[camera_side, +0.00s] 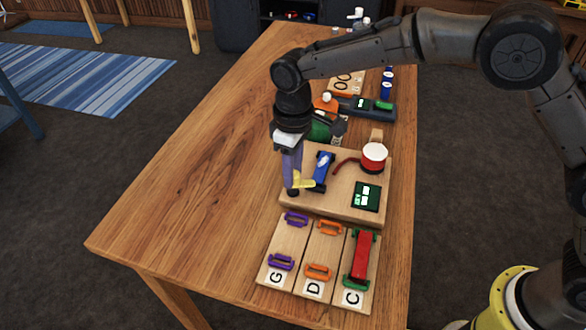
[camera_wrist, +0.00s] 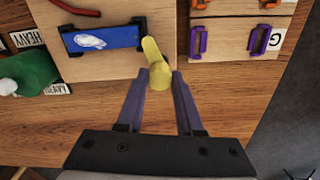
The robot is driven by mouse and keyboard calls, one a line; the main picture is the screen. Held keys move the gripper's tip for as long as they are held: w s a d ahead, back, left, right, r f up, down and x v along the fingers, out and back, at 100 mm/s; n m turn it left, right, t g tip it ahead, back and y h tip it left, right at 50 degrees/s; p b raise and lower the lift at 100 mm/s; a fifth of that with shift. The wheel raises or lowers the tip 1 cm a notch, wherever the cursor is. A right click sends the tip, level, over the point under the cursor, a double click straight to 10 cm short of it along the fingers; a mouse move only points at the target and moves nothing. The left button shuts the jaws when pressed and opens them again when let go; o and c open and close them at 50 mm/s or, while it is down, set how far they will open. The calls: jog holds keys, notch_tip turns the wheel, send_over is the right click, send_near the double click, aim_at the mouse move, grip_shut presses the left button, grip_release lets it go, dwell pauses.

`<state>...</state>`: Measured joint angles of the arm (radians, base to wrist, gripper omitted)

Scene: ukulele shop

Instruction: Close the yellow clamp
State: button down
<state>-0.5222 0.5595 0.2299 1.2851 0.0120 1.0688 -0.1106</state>
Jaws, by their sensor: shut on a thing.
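The yellow clamp (camera_side: 305,182) sits at the left edge of the wooden board, beside a blue block. In the wrist view the clamp (camera_wrist: 151,48) is a rounded yellow lever whose near end lies between my fingertips. My gripper (camera_side: 293,188) reaches down from above at the board's left edge; in the wrist view its two purple fingers (camera_wrist: 161,76) are shut on the clamp. The blue block (camera_wrist: 102,39) has a white mark and black holders at both ends; it also shows in the side view (camera_side: 323,166). The clamp's base is partly hidden.
The wooden board (camera_side: 336,202) also carries a red-and-white round object (camera_side: 373,157) and a dark green-lit panel (camera_side: 366,196). Boards marked G, D and C stand in front, with purple and orange handles and a red block (camera_side: 361,256). The table's left side is clear.

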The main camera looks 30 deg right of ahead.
jog(key=shift+r+n, duration=0.15)
jog(key=shift+n, duration=1.75)
jog(key=c, duration=0.5)
grip_release()
jog(key=shift+c, duration=0.2)
notch_tip(320, 180, up, 14)
